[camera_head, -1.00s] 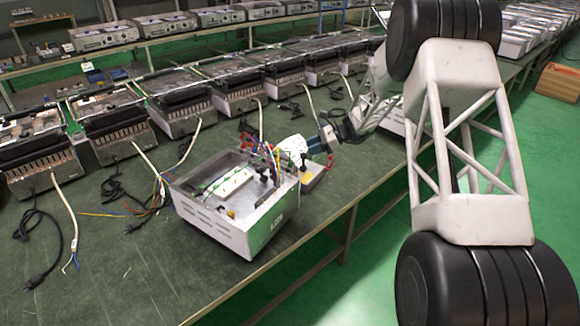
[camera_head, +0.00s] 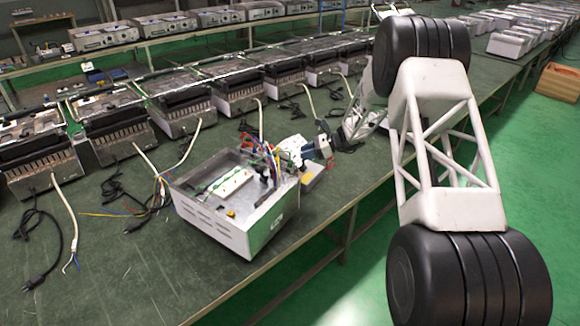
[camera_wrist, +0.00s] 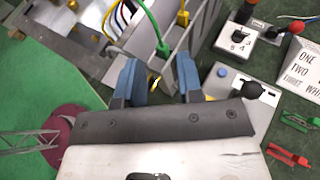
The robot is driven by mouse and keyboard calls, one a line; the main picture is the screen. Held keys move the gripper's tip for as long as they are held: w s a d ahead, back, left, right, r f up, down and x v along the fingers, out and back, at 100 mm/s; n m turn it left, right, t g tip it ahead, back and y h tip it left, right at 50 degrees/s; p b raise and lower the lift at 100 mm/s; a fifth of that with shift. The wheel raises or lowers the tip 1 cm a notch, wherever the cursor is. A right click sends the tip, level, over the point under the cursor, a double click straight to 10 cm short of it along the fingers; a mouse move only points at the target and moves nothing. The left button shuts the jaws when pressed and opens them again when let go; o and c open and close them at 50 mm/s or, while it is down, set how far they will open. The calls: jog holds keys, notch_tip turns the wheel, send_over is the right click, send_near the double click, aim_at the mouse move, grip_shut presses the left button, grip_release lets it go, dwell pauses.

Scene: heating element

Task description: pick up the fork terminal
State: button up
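My gripper (camera_wrist: 159,66) is open in the wrist view, its two blue fingers spread on either side of a small gap. A small yellow-gold piece (camera_wrist: 155,84) lies between the fingers, near the edge of the metal housing. It may be the fork terminal, but it is too small to be sure. A green plug with a green wire (camera_wrist: 162,48) is just beyond the fingertips. In the head view, my gripper (camera_head: 312,150) is at the right side of the open metal appliance box (camera_head: 243,234), and the terminal cannot be made out.
A grey box with a black knob (camera_wrist: 226,84) stands right of the fingers. A switch box (camera_wrist: 238,38) and a printed white box (camera_wrist: 298,66) are beyond it. Red and green clips (camera_wrist: 290,157) lie at right.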

aim_at(290, 162)
jog(key=shift+a+f, duration=0.2)
jog(key=shift+a, duration=0.25)
jog(key=shift+x, duration=2.6)
grip_shut()
